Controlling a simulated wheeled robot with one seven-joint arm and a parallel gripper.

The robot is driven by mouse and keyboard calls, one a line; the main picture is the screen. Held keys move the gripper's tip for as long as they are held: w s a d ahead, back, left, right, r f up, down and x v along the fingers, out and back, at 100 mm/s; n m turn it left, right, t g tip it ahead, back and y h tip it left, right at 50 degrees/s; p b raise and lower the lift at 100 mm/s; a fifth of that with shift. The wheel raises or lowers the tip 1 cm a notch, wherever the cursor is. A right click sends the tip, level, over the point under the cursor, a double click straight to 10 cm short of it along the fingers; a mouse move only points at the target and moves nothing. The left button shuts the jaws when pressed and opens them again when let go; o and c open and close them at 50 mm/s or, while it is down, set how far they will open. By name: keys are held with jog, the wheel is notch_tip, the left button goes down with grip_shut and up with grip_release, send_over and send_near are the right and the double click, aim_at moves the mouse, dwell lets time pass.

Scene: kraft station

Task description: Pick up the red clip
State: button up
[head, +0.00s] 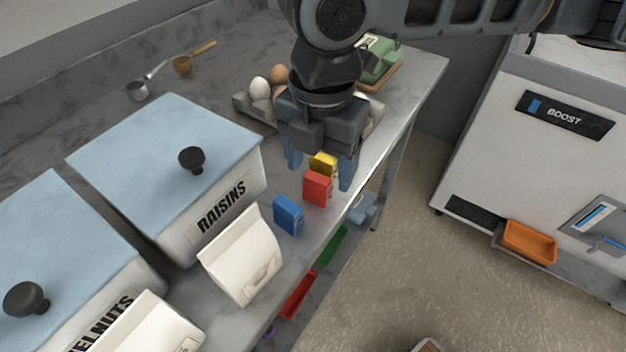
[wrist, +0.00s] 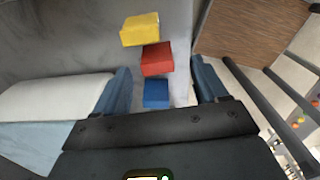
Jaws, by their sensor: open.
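The red clip (head: 317,188) is a small block standing on the grey counter near its edge, between a yellow clip (head: 323,164) and a blue clip (head: 288,214). My gripper (head: 321,174) is open and empty, pointing down over this row, with its blue fingers apart. In the wrist view the red clip (wrist: 156,59) lies in the middle, just beyond the line of my open gripper (wrist: 164,80). The blue clip (wrist: 156,93) shows between the fingers, and the yellow clip (wrist: 140,28) is farther out. No contact with the red clip is visible.
A white bag (head: 242,256) and a lidded raisins bin (head: 170,165) stand left of the clips. An egg tray (head: 243,104) is behind my gripper, partly hidden. The counter edge drops to the floor (head: 400,260) on the right.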

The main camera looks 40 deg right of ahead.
aim_at(317, 178)
jog(key=f, duration=0.4)
jog(key=shift+w+a+f, duration=0.1)
jog(key=shift+w+a, duration=0.05)
jog(key=shift+a, duration=0.05)
jog(key=c, duration=1.1)
